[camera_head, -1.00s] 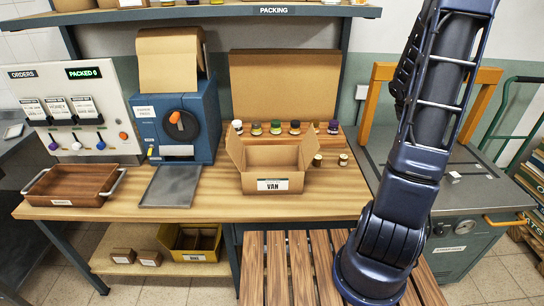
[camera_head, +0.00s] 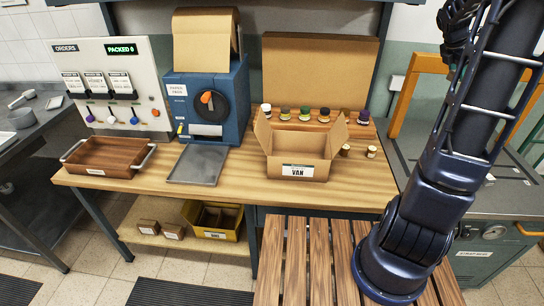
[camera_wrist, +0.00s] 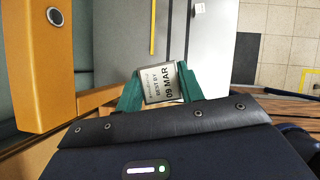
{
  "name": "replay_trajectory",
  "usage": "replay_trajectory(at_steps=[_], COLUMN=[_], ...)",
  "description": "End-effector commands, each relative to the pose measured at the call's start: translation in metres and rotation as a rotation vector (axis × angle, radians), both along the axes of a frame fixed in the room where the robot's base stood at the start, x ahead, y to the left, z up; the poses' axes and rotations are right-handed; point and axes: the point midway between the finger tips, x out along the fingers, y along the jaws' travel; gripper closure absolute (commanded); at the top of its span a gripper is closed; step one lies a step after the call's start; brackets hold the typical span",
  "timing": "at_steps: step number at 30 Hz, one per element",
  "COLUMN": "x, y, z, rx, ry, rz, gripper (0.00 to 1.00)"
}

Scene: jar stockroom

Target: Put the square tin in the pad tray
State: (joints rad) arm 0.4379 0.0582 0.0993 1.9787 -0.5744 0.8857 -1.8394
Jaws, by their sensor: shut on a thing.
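My gripper (camera_wrist: 160,92) shows in the wrist view with its green fingers shut on a small square tin (camera_wrist: 167,83). The tin's light label faces the camera and reads a best-by date, "09 MAR". In the head view the gripper and the tin are out of sight; only my arm shows at the right. A flat grey metal tray (camera_head: 198,164), which looks like the pad tray, lies on the wooden bench in front of the blue machine. It is empty.
An open carton marked VAN (camera_head: 297,171) stands on the bench (camera_head: 240,190), with several small jars behind it. A brown wooden tray (camera_head: 108,158) is at the left. A slatted wooden top (camera_head: 320,260) is in front. An orange frame (camera_wrist: 52,55) is close in the wrist view.

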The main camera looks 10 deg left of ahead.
Motion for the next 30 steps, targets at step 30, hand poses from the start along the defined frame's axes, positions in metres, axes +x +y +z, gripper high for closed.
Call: replay_trajectory(at_steps=[30], x=[0.133], y=[0.332], z=[0.006], rx=[-0.012], ry=[0.005], rz=[0.467], gripper=[0.85])
